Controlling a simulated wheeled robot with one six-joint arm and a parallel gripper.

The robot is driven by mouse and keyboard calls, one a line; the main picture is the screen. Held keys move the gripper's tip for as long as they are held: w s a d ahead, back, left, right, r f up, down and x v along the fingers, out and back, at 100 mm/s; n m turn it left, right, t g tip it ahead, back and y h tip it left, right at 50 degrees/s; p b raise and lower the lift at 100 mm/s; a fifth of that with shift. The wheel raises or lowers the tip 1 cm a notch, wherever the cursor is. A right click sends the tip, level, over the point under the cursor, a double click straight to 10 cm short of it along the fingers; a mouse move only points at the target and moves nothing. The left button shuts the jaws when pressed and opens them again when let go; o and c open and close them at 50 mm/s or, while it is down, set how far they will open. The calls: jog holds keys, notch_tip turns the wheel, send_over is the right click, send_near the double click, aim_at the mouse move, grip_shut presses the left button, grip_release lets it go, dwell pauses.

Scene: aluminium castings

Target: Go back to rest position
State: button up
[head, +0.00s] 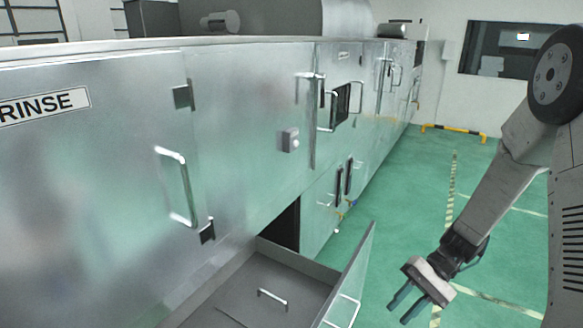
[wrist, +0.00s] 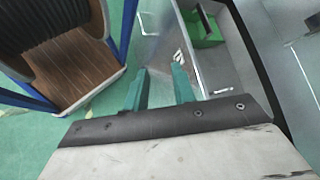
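My gripper (head: 405,307) hangs at the lower right of the head view, pointing down and left. Its two green fingers stand apart with nothing seen between them. The wrist view also shows the gripper (wrist: 160,75), its fingers parallel with a gap between them. No held object shows in either view.
An open metal drawer (head: 250,282) sticks out from the steel RINSE machine (head: 245,150), left of my gripper. In the wrist view, a green item (wrist: 207,38) lies in a grey compartment. A large reel (wrist: 45,25) stands at left. Green floor (head: 400,205) is clear beyond.

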jog(key=s+d+r+n+t+h, duration=0.1)
jog(key=s+r+n+t+h, duration=0.1)
jog(key=s+r+h, duration=0.3)
jog(key=s+d+r+n+t+h, duration=0.1)
jog(key=s+r+t+h, duration=0.4)
jog(key=s+r, duration=0.6)
notch_tip(320, 180, up, 8)
jog(key=shift+s+r+n, duration=0.1)
jog(key=shift+s+n, duration=0.3)
jog(key=shift+n, duration=0.4)
